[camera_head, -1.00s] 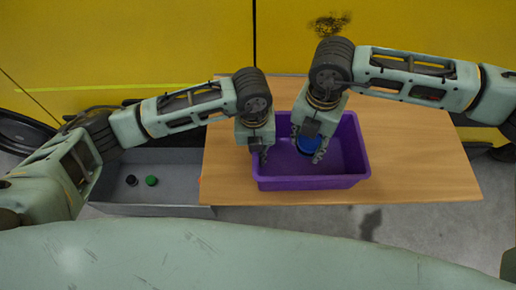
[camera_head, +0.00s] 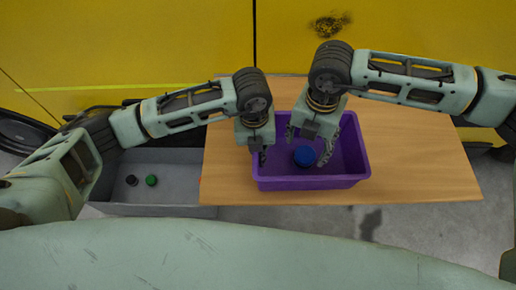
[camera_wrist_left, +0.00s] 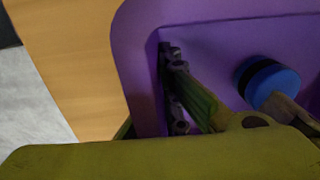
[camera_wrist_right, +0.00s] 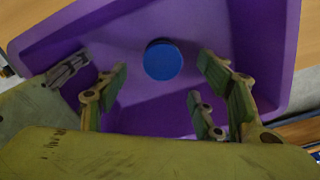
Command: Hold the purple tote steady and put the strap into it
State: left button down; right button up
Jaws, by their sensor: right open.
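The purple tote (camera_head: 310,184) stands on the wooden table. The strap, a round blue and black roll (camera_head: 305,157), lies inside it on the floor; it also shows in the left wrist view (camera_wrist_left: 272,82) and the right wrist view (camera_wrist_right: 163,60). My left gripper (camera_head: 258,152) is at the tote's left wall, with a finger against the inside of the wall in the left wrist view; it looks shut on the wall, its outer finger mostly hidden. My right gripper (camera_head: 311,146) is open above the tote, its fingers spread apart from the strap.
A grey bin (camera_head: 185,178) left of the table holds a dark small object (camera_head: 131,180) and a green one (camera_head: 151,181). The table's right part (camera_head: 420,165) is clear. A yellow wall (camera_head: 150,45) stands behind.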

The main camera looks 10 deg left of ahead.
aim_at(304, 153)
notch_tip(304, 153, up, 12)
dwell(0.5)
pick_arm(q)
jog(key=c, duration=1.9)
grip_release()
jog(key=shift+o, duration=0.2)
jog(key=shift+r, duration=0.1)
